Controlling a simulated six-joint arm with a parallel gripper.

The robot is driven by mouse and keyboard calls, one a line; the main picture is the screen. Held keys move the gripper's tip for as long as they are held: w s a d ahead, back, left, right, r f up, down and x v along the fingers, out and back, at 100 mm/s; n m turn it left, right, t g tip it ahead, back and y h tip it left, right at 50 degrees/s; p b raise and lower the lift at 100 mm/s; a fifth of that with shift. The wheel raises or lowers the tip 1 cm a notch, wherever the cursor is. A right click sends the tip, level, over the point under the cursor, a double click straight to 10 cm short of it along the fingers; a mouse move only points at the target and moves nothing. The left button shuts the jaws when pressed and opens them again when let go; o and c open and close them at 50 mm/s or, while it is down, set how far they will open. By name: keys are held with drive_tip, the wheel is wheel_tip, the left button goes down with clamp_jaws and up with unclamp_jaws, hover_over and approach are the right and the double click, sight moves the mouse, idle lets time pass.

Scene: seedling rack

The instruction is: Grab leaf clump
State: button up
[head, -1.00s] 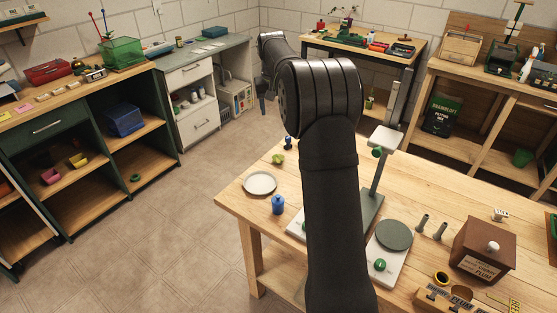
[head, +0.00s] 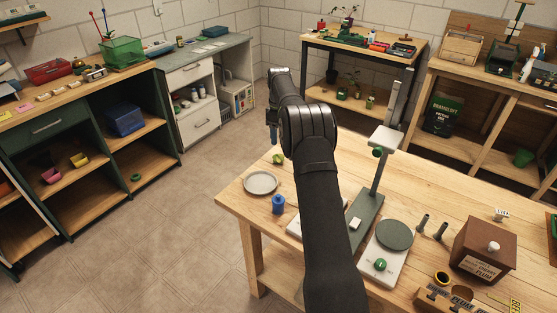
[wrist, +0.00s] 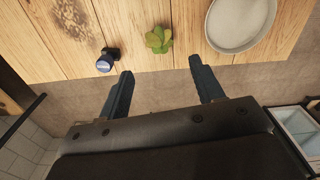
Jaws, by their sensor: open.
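The leaf clump (head: 278,159) is a small green rosette on the near wooden table, by its far left edge. In the wrist view the leaf clump (wrist: 159,39) lies on the table near the edge, between a dark blue-capped item (wrist: 107,60) and a pale round dish (wrist: 240,22). My gripper (wrist: 160,80) is open and empty; its two fingers point towards the table edge, with the clump beyond their tips and roughly between them. In the head view my gripper (head: 273,140) hangs near the table's far left corner, partly hidden by my arm.
The pale dish (head: 260,182) and a blue bottle (head: 278,204) stand near the clump on the table. A stand with a post (head: 380,175), a scale (head: 394,235) and a brown box (head: 484,248) stand farther right. Open floor (head: 190,210) lies left of the table.

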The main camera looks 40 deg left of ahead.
sight(279, 156)
wheel_tip(279, 156, down, 11)
drive_tip(key=shift+w+a+f, duration=0.1)
drive_tip(key=shift+a+f, duration=0.05)
drive_tip(key=c, duration=1.1)
drive_tip(key=shift+o, duration=0.2)
